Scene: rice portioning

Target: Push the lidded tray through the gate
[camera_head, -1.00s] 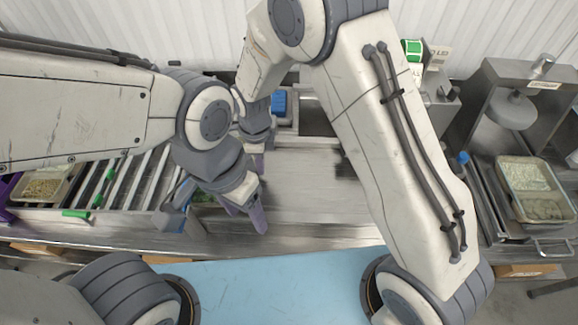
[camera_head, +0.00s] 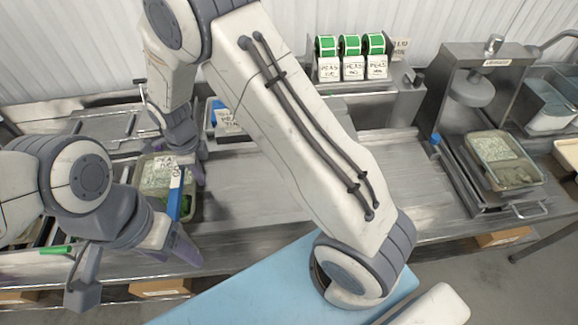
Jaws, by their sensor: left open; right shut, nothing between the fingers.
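A clear tray (camera_head: 152,172) with pale and green contents and a white label on top stands at the left of the steel counter. A blue bar (camera_head: 174,198) with a small white label crosses its right part; I cannot tell whether this belongs to the gate. My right gripper (camera_head: 196,172) is shut and empty at the tray's far right edge. My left gripper (camera_head: 186,250) is open, in front of the tray and apart from it. A second filled tray (camera_head: 520,178) sits in the press at the right. I cannot tell surely which tray is lidded.
The steel press (camera_head: 470,60) stands at the right. Green label rolls (camera_head: 349,45) stand above white cards at the back. The counter between the left tray and the press is largely clear, partly hidden by my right arm. A pale blue surface (camera_head: 235,290) lies in front.

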